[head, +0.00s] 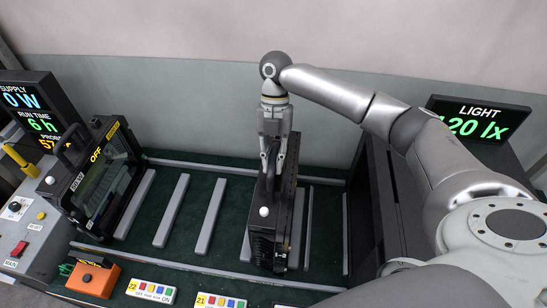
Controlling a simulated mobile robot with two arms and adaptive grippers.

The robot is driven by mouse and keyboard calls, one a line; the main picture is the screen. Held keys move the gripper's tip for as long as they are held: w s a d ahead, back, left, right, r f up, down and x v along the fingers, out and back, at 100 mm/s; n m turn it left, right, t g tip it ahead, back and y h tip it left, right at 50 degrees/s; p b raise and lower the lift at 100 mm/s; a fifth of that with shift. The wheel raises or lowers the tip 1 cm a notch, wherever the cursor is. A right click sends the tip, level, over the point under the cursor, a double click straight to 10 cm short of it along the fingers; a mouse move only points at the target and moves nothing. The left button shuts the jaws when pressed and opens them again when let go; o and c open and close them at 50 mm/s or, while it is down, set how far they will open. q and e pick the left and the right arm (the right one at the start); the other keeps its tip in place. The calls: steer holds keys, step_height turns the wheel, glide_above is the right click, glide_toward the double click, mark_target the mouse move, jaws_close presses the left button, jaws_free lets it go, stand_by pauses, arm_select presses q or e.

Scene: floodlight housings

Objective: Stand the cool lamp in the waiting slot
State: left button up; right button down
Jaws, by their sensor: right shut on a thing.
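My right gripper (275,150) points down and is shut on the top handle of a black lamp housing (262,238). This lamp is upright over the row of slots, between grey divider rails; I cannot tell whether its base touches the green floor. The slots are strips of green mat between grey rails (172,211). No label shows which slot is the waiting one. My left gripper is not in view.
A display reading 0 W (22,98) and a grey control box (30,235) stand at the left. An orange box (93,279) and remotes (151,291) lie in front. A dark cabinet (375,205) and light meter display (478,122) are at the right. The left-middle slots are empty.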

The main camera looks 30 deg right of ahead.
steer(key=shift+a+r, duration=0.1)
steer(key=c, duration=1.3)
jaws_free()
steer(key=shift+s, duration=0.1)
steer(key=shift+s+f, duration=0.1)
steer(key=shift+f, duration=0.25)
steer(key=v, duration=1.2)
steer(key=shift+r, duration=0.3)
